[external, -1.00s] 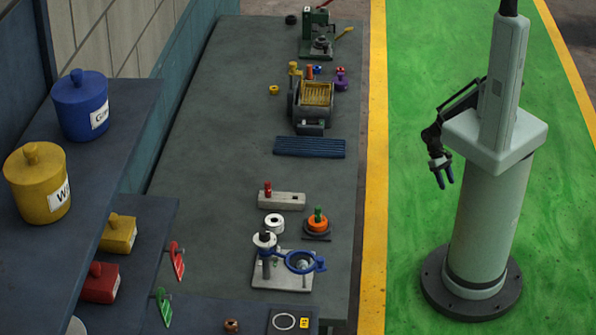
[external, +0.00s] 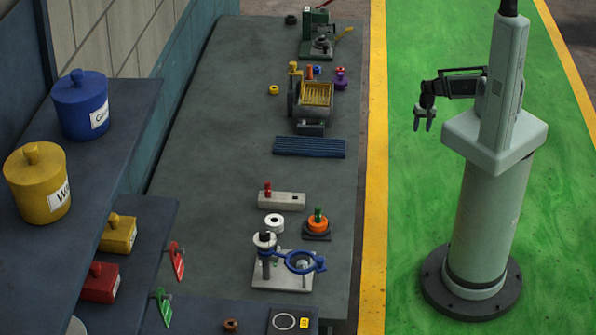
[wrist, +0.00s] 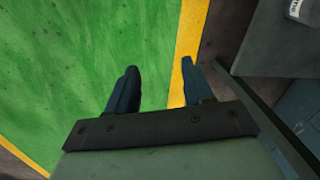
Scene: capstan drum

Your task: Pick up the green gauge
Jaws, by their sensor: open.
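The green gauge (external: 163,306) appears to be the small flat green piece with a knob, leaning at the edge of the lower left shelf in the external view. A similar red piece (external: 176,261) is just behind it. My gripper (external: 423,124) is open and empty, with its fingers pointing down over the green floor, right of the bench and far from the gauge. The wrist view shows its two dark fingers (wrist: 160,78) apart with nothing between them. The gauge cannot be made out in the wrist view.
The long grey bench (external: 215,150) has a clear left half. A blue-ringed stand (external: 285,275), an orange piece on a dark base (external: 317,226) and a yellow-topped machine (external: 312,97) stand along its right side. Shelves with a blue jar (external: 80,105) and yellow jar (external: 37,185) are at left.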

